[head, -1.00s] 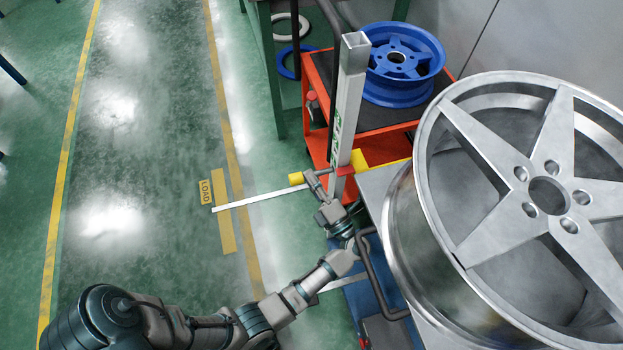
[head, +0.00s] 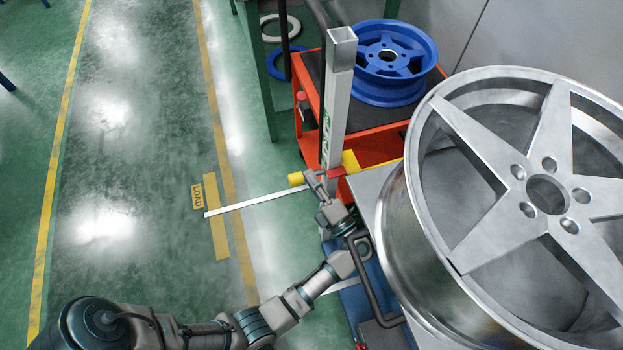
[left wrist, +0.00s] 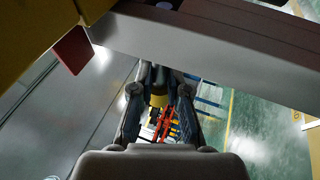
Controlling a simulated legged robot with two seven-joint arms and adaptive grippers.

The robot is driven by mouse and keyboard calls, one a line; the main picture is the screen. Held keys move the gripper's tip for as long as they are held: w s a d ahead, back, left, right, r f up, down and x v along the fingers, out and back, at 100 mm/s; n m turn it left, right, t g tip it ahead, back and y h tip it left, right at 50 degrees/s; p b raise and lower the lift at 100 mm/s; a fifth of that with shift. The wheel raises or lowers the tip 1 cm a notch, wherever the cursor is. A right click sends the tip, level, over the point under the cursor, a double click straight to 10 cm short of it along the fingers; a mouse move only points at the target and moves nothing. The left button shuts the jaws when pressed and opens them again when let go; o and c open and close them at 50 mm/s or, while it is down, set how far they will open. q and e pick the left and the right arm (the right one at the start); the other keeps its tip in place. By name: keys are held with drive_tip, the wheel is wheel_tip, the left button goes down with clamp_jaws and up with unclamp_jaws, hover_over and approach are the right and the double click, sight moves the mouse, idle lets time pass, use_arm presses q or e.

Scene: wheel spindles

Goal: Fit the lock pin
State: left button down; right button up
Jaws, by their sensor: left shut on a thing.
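My left gripper (head: 313,180) is beside the upright silver post (head: 338,100), on its left side. It is shut on a small part with a yellow end (head: 296,179), which looks like the lock pin. The yellow end points left, away from the post. A red piece (head: 338,171) sits against the post, close to the gripper. In the left wrist view, my gripper fingers (left wrist: 158,88) close around something yellowish that is dark and hard to make out. Whether the pin touches or enters the post is hidden. My right gripper is not in view.
A large silver wheel (head: 393,215) stands close on the right. A red cart (head: 384,149) carries a blue wheel (head: 390,62) behind the post. A dark bent handle (head: 366,280) is near my left forearm. The green floor (head: 130,170) on the left is open.

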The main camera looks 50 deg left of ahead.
use_arm(q)
drive_tip(key=shift+w+d, duration=0.2)
drive_tip(key=shift+w, duration=0.3)
drive_tip(key=shift+w+d, duration=0.15)
drive_tip(key=shift+w, duration=0.15)
drive_tip(key=shift+w, duration=0.2)
drive_tip(key=c, duration=1.1)
unclamp_jaws()
drive_tip(key=shift+d, duration=0.1)
drive_tip(key=v, duration=1.2)
drive_tip(key=shift+f, duration=0.1)
